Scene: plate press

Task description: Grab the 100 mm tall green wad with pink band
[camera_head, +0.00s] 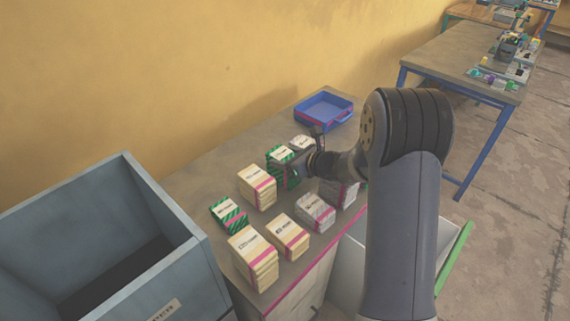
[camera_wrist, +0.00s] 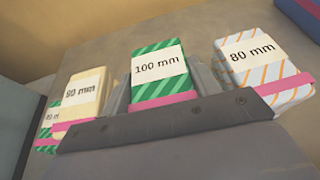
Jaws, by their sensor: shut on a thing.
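The green striped wad with a pink band (camera_wrist: 158,75) carries a white label reading 100 mm in the wrist view. It stands between the two fingers of my gripper (camera_wrist: 160,98), which is shut on it. In the head view the same green wad (camera_head: 281,155) is at the back of the group on the table, with my gripper (camera_head: 294,170) at its right side. My wrist hides part of it there. I cannot tell whether it touches the table or is lifted.
A white and orange striped 80 mm wad (camera_wrist: 262,65) is close on the right; a cream wad (camera_wrist: 85,95) is close on the left. Several more wads stand in front on the table (camera_head: 190,180). A blue tray (camera_head: 323,112) is behind; a grey bin (camera_head: 165,270) is at left.

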